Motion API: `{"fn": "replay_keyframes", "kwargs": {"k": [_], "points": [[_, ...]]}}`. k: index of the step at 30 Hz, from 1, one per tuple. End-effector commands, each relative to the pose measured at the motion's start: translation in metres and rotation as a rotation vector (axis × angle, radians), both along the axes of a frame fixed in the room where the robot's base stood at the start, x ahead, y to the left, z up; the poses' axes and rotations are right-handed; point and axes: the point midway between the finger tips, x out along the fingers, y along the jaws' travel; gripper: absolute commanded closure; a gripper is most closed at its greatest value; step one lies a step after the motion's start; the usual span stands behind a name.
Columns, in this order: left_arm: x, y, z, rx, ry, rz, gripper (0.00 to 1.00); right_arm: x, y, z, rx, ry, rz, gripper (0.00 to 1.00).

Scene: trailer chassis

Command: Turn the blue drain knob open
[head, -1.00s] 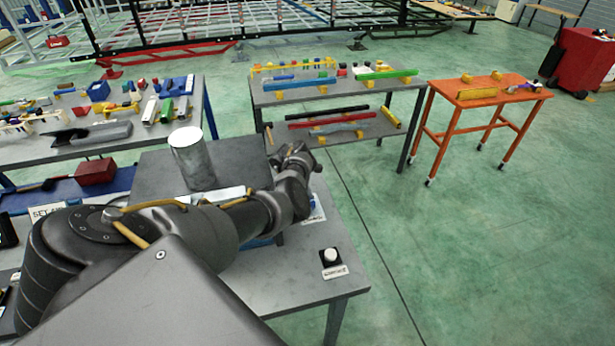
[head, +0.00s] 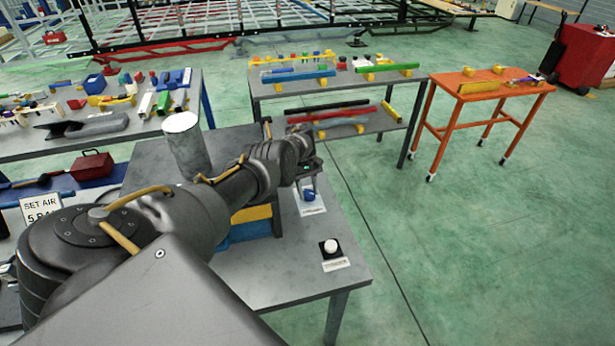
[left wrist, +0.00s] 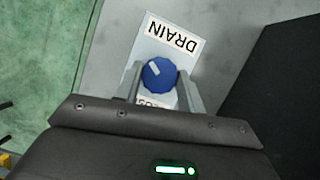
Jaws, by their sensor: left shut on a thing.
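The blue drain knob (left wrist: 158,74) sits on a pale plate with a DRAIN label (left wrist: 172,40) in the left wrist view. A white mark on its face points to the upper left. A second label below it is mostly hidden. My left gripper (left wrist: 158,80) has one finger on each side of the knob and is shut on it. In the head view the blue knob (head: 309,196) shows under my left gripper (head: 308,187), near the right side of the grey bench. My right gripper is not in view.
A white round knob on a black base (head: 330,248) stands on the bench nearer the front. A grey cylinder (head: 187,145) stands behind my left arm. Yellow and blue parts (head: 251,214) show under the arm.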

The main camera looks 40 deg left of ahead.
Motion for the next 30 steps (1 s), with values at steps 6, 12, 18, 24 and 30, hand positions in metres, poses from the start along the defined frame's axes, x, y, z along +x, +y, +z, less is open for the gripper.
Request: {"fn": "replay_keyframes", "kwargs": {"k": [6, 12, 18, 24, 30], "points": [[0.002, 0.001, -0.002, 0.004, -0.001, -0.206, 0.84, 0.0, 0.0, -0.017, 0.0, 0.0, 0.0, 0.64], [0.003, 0.0, -0.001, 0.003, -0.003, -0.398, 0.84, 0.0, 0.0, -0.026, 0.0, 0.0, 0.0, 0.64], [0.004, -0.001, 0.0, 0.004, -0.003, -0.583, 0.84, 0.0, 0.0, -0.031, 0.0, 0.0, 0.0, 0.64], [0.004, -0.003, 0.001, 0.003, -0.003, -0.749, 0.84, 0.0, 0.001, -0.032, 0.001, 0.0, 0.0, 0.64], [0.004, -0.004, 0.001, 0.003, -0.001, -0.876, 0.84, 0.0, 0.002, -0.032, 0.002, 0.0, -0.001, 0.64]]}}
